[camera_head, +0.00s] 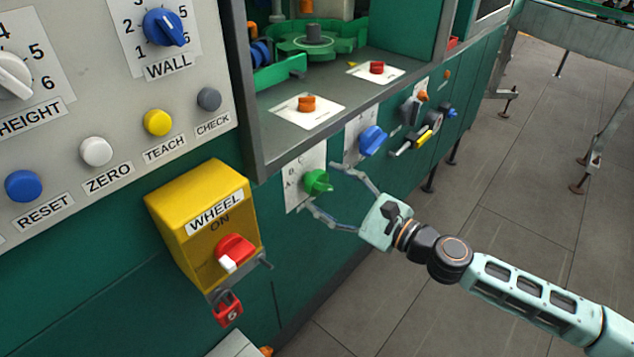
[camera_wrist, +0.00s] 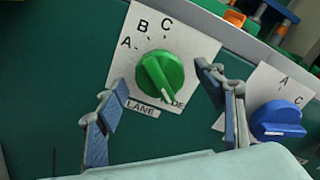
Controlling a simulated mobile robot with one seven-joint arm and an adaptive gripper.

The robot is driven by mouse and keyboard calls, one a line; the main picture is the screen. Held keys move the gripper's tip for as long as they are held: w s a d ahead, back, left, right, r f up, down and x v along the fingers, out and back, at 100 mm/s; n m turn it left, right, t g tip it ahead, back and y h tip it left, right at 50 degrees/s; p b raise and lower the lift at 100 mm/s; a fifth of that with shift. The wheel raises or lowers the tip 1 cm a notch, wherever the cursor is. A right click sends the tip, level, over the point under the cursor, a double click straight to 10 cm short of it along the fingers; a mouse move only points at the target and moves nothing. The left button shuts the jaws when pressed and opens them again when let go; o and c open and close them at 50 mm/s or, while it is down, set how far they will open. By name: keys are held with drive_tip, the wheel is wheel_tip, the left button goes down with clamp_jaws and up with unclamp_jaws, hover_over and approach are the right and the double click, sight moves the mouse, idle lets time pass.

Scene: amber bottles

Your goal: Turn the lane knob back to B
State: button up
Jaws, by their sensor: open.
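The green lane knob (camera_wrist: 160,75) sits on a white plate (camera_wrist: 205,45) marked A, B and C, with a LANE label below. Its raised grip slants from upper left to lower right, with a pale line near the lower end. Which letter it indicates I cannot tell for sure. In the head view the knob (camera_head: 317,181) is on the green machine front. My gripper (camera_head: 322,187) is open, one finger on either side of the knob. In the wrist view the gripper (camera_wrist: 161,77) shows gaps between the fingers and the knob. Part of the lower lettering is hidden.
A blue knob (camera_head: 372,140) is close on the right, near my right finger in the wrist view. A yellow WHEEL box (camera_head: 195,205) with a red switch juts out at left. A ledge with orange and red buttons overhangs above.

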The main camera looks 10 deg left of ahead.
sight(327, 188)
drive_tip(key=shift+x, duration=1.6)
drive_tip(key=c, duration=1.2)
